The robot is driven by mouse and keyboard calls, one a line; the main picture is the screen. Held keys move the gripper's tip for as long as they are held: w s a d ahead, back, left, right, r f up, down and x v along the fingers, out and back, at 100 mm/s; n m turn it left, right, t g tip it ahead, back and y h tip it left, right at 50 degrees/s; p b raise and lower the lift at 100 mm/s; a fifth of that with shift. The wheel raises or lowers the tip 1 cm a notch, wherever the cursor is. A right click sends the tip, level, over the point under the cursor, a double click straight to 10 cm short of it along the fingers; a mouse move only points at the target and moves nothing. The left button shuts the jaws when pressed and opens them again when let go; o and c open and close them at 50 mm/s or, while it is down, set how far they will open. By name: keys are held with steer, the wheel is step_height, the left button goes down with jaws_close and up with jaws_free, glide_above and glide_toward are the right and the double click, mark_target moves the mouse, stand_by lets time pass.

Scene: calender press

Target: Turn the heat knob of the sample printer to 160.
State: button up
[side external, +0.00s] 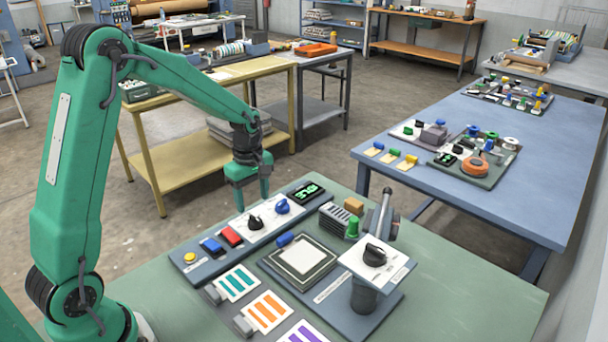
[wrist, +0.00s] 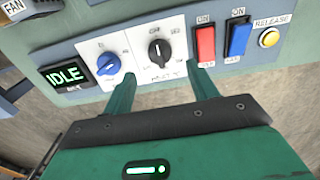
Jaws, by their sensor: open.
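The black knob (wrist: 160,50) sits on a white plate on the sample printer's control strip, between the blue knob (wrist: 108,64) and the red switch (wrist: 205,45). The lettering by it is too blurred to read surely; it may say HEAT. In the side view, the black knob (side external: 255,223) is just below my gripper (side external: 252,200). My gripper (wrist: 162,76) is open and empty. In the wrist view its fingertips stand apart, just short of the black knob, one towards each side. I see no contact. The display (wrist: 64,76) reads IDLE.
A blue switch (wrist: 238,40) and yellow release button (wrist: 269,37) continue the strip. A larger black knob (side external: 375,256) stands on a post at the right. Printed cards (side external: 238,283) lie in front on the green table. Open space lies behind the strip.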

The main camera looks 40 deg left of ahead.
mark_target(255, 218)
steer(key=shift+f, duration=2.9)
steer(key=c, duration=1)
